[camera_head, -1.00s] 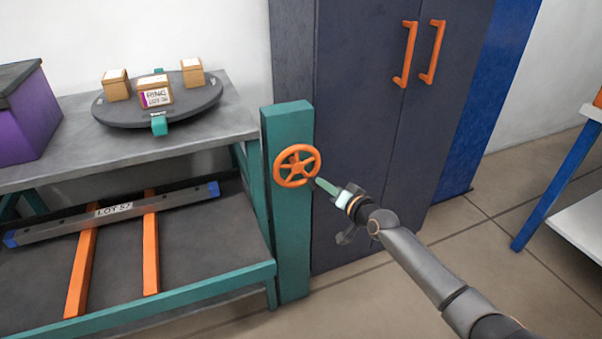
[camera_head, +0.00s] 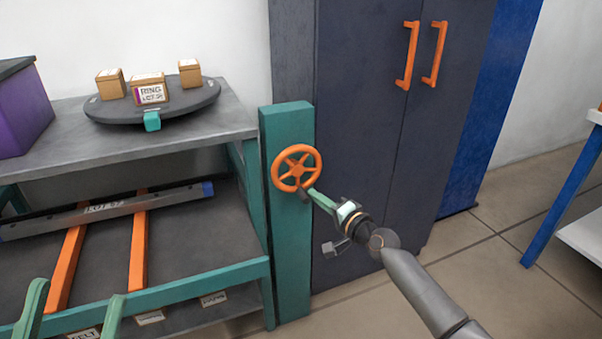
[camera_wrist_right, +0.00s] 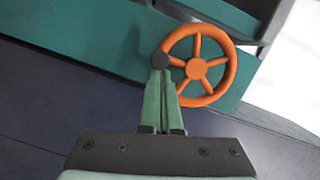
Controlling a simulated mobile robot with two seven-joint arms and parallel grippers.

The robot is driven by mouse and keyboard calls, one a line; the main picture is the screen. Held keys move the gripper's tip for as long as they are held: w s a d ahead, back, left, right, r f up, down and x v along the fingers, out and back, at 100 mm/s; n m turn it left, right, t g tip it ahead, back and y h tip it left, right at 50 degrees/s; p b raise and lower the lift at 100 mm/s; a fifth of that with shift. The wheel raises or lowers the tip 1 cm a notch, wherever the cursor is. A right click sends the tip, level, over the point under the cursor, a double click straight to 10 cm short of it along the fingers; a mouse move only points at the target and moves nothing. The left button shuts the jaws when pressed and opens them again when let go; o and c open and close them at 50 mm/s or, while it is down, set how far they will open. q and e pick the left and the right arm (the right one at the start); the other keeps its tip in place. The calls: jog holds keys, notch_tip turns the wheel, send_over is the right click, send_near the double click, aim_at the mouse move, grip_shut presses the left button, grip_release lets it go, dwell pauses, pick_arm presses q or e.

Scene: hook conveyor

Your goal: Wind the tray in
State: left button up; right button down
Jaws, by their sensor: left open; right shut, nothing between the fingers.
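An orange handwheel (camera_head: 297,169) is mounted on a teal post (camera_head: 288,245). Its dark knob (camera_wrist_right: 163,60) is at the wheel's edge, lower right in the head view. My right gripper (camera_head: 310,195) is shut and empty, with its fingertips right at the knob; I cannot tell whether they touch. It also shows in the right wrist view (camera_wrist_right: 162,72). My left gripper (camera_head: 72,290) is open and empty at the bottom left, in front of the rack. A grey bar (camera_head: 165,198) lies across two orange rails (camera_head: 137,250) on the lower level. I cannot tell which part is the tray.
A dark round plate (camera_head: 185,108) with several small boxes stands on the grey upper shelf (camera_head: 100,145), beside a purple bin (camera_head: 25,110). A dark cabinet (camera_head: 365,130) with orange handles is behind the post. Floor (camera_head: 490,270) is free at the right.

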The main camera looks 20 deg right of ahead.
jog(key=shift+s+a+f+m+t+b, duration=0.1)
jog(key=shift+a+f+m+t+b, duration=0.1)
jog(key=shift+a+m+b, duration=0.4)
jog(key=shift+a+f+m+t+b, duration=0.15)
jog(key=shift+a+m+b, duration=0.15)
jog(key=shift+m, duration=0.6)
jog(key=shift+d+r, duration=0.1)
